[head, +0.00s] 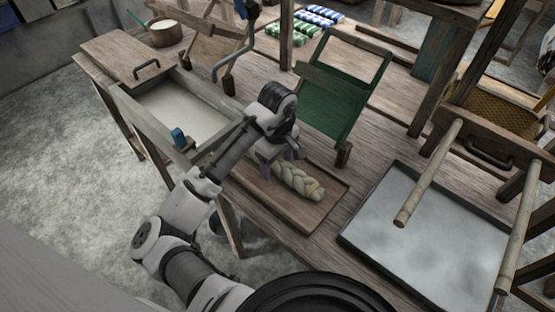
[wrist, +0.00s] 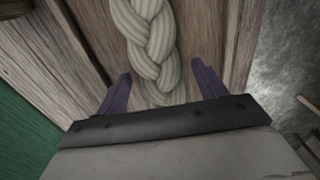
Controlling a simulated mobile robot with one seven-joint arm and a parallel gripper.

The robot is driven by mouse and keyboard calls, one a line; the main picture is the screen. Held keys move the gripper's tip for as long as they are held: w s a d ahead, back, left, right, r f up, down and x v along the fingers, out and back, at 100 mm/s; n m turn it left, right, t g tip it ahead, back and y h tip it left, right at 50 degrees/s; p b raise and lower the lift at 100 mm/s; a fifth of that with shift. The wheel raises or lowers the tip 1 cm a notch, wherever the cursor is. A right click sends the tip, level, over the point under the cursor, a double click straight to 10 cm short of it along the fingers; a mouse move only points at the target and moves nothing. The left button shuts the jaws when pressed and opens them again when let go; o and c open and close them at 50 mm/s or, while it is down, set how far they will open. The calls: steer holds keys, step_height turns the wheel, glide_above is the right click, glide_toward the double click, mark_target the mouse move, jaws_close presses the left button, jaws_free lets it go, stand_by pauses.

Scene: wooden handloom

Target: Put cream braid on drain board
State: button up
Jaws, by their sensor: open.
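The cream braid (head: 299,182) lies on a shallow, rimmed brown wooden board (head: 318,219) at the table's front edge. I cannot tell for sure whether this is the drain board. My gripper (head: 283,163) is open at the braid's upper-left end in the head view, which it partly hides. In the wrist view the braid (wrist: 152,35) runs down between the two purple fingers of my gripper (wrist: 160,82), with a gap on each side. The braid's near end is hidden behind the gripper's body.
A wooden trough of pale liquid (head: 187,113) stands left of the board. A grey metal tray (head: 425,240) lies to the right, with round wooden poles (head: 430,175) above it. A green slanted panel (head: 342,92) stands behind. Green and blue bundles (head: 292,31) lie farther back.

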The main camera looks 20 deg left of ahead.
mark_target(278, 161)
steer(key=shift+r, duration=0.15)
step_height(278, 161, up, 12)
stand_by(0.4)
steer(key=shift+r, duration=0.1)
